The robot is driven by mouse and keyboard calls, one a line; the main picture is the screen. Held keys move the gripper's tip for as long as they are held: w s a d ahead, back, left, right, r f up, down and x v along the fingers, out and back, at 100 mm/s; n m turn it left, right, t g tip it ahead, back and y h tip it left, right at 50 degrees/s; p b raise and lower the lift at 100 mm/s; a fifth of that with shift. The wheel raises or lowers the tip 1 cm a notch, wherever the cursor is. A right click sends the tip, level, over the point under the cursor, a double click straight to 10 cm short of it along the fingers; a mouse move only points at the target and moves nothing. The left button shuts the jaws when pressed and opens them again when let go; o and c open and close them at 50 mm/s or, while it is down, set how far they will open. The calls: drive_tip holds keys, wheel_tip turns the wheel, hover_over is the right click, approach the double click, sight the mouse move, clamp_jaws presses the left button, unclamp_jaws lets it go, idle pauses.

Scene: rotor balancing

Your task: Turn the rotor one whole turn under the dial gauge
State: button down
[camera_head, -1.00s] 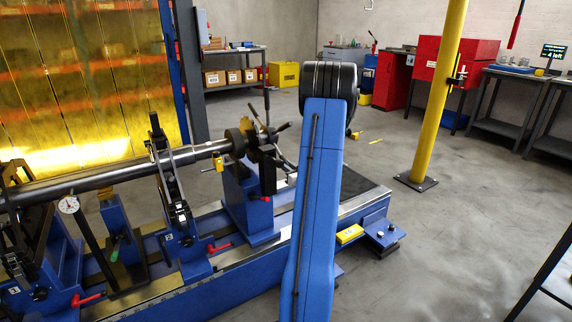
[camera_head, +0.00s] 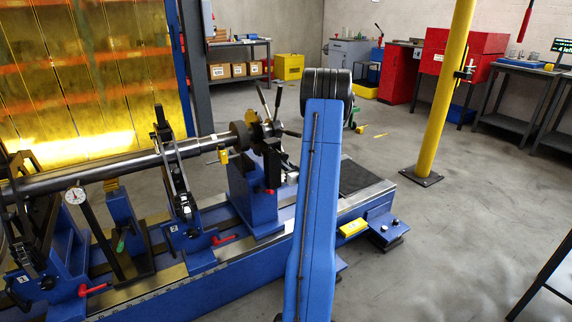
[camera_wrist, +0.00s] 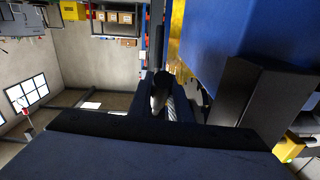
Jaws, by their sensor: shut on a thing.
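The rotor is a long steel shaft (camera_head: 90,170) lying across blue pedestals, with a dark disc (camera_head: 240,134) near its right end. A spoked hub (camera_head: 264,131) with several dark rods sits beyond that disc. The dial gauge (camera_head: 75,195), a white round face on a dark post, stands in front of the shaft at left. In the head view my gripper is mostly hidden by my blue arm, right of the hub. In the wrist view my gripper (camera_wrist: 168,98) is shut on a pale, round-ended rod (camera_wrist: 160,95), apparently one of the hub's spokes. The gauge's needle is too small to read.
The blue machine bed (camera_head: 215,262) runs under the rotor, with red levers (camera_head: 95,289) along it. A yellow pole (camera_head: 445,100) stands at right. The floor between is clear.

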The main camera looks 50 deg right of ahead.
drive_tip(key=shift+w+d, duration=0.15)
drive_tip(key=shift+w, duration=0.05)
idle(0.5)
drive_tip(key=c, duration=1.6)
unclamp_jaws()
drive_tip(key=shift+c, duration=0.2)
drive_tip(key=v, duration=1.7)
drive_tip(key=shift+s, duration=0.15)
drive_tip(key=shift+c, duration=0.4)
